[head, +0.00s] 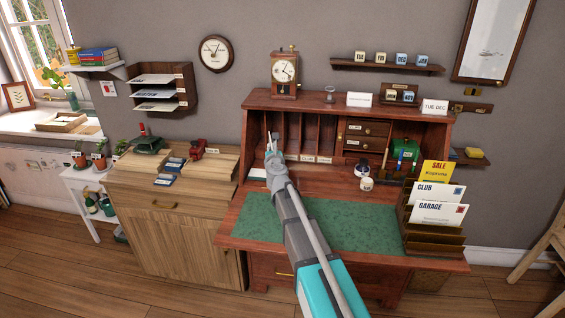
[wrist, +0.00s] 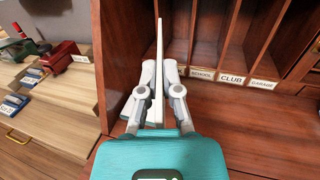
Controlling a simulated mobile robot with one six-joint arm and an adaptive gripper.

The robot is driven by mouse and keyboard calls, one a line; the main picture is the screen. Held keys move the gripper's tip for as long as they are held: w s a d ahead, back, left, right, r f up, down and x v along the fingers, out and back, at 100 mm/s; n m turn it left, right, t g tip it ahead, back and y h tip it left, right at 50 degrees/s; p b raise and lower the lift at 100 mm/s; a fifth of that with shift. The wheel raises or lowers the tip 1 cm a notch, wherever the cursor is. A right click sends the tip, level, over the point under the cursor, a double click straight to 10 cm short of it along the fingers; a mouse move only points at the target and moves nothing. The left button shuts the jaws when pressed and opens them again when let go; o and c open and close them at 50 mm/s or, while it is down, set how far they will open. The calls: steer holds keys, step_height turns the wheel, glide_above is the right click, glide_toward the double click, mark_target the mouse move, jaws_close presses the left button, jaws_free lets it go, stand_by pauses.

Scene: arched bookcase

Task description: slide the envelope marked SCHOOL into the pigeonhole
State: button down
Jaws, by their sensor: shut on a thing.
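My gripper (wrist: 158,95) is shut on a thin white envelope (wrist: 158,55), held upright and seen edge-on in the wrist view. Its marking cannot be read. In the head view my gripper (head: 272,155) is at the left part of the desk's pigeonholes. The SCHOOL label (wrist: 201,74) is to the right of the envelope in the wrist view, under one pigeonhole (wrist: 207,35). I cannot tell whether the envelope's far edge is inside an opening.
CLUB (wrist: 231,79) and GARAGE (wrist: 263,84) labels follow to the right, with wooden dividers between openings. A rack at the right holds CLUB (head: 438,194) and GARAGE (head: 438,212) envelopes and a yellow SALE card (head: 435,172). The green desk mat (head: 350,222) is largely clear.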

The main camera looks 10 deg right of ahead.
steer(key=w+d+f+m+h+b, duration=0.2)
steer(key=d+f+m+h, duration=0.1)
steer(key=d+h, duration=0.2)
steer(key=shift+d+f+g, duration=0.15)
steer(key=shift+f+g, duration=0.05)
steer(key=shift+g, duration=0.2)
steer(key=shift+w, duration=0.1)
steer(key=shift+x, duration=2.6)
steer(key=shift+d, duration=0.1)
steer(key=x, duration=0.6)
steer(key=shift+w, duration=0.3)
stand_by(3.4)
